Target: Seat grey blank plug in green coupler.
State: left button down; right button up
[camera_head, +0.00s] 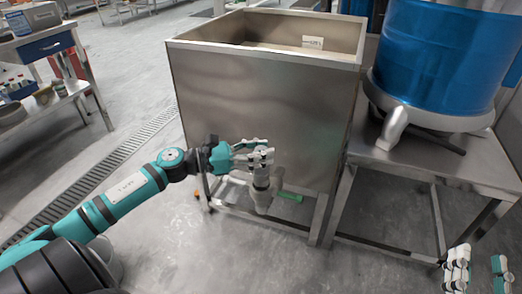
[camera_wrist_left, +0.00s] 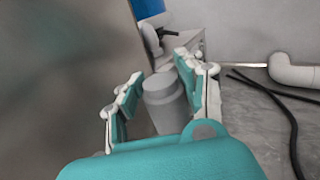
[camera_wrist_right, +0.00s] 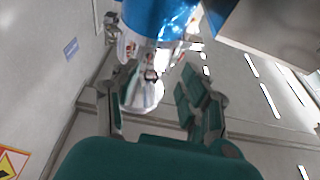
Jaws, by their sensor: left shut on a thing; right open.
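The grey blank plug (camera_wrist_left: 165,92) is a stubby stepped cylinder between the fingers of my left gripper (camera_wrist_left: 160,90). In the head view my left gripper (camera_head: 255,155) is shut on it, in front of the steel bin's lower front. A grey cylindrical piece (camera_head: 262,185) shows just under the fingers; I cannot tell whether it is all plug or partly a fitting behind. A small green part (camera_head: 290,196), perhaps the green coupler, shows low to its right. No clear green coupler shows in the left wrist view. My right gripper (camera_head: 478,268) is open and empty at the lower right.
The steel bin (camera_head: 265,90) stands close behind my left gripper. A blue drum (camera_head: 445,60) rests on a steel table (camera_head: 440,165) at right. The left wrist view shows a pale pipe (camera_wrist_left: 295,72) and black hoses (camera_wrist_left: 285,105).

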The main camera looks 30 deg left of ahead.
aim_at(261, 176)
pick_arm(q)
jog(key=shift+f, duration=0.15)
pick_arm(e)
jog(key=shift+s+a+r+t+y, duration=0.1)
jog(key=shift+s+r+t+y, duration=0.2)
jog(key=shift+r, duration=0.05)
jog(key=shift+s+r, duration=0.15)
jog(key=shift+r, duration=0.1)
pick_arm(q)
jog(key=shift+f+b, duration=0.65)
jog(key=shift+b, duration=0.1)
pick_arm(e)
jog(key=shift+s+r+t+y, duration=0.15)
jog(key=shift+s+r+t, duration=0.2)
jog(key=shift+r+t, duration=0.25)
jog(key=shift+s+r+t+y, duration=0.1)
jog(key=shift+s+r+t, duration=0.35)
jog(key=shift+r, duration=0.2)
jog(key=shift+s+r+t+y, duration=0.15)
jog(key=shift+s+r+t, duration=0.15)
jog(key=shift+r+t, duration=0.3)
jog(key=shift+s+r, duration=0.15)
pick_arm(q)
jog(key=shift+f+b, duration=0.35)
jog(key=shift+f, duration=0.05)
pick_arm(e)
jog(key=shift+s+d+r+t+y, duration=0.2)
jog(key=shift+s+r+t+y, duration=0.2)
jog(key=shift+s+r+t, duration=0.45)
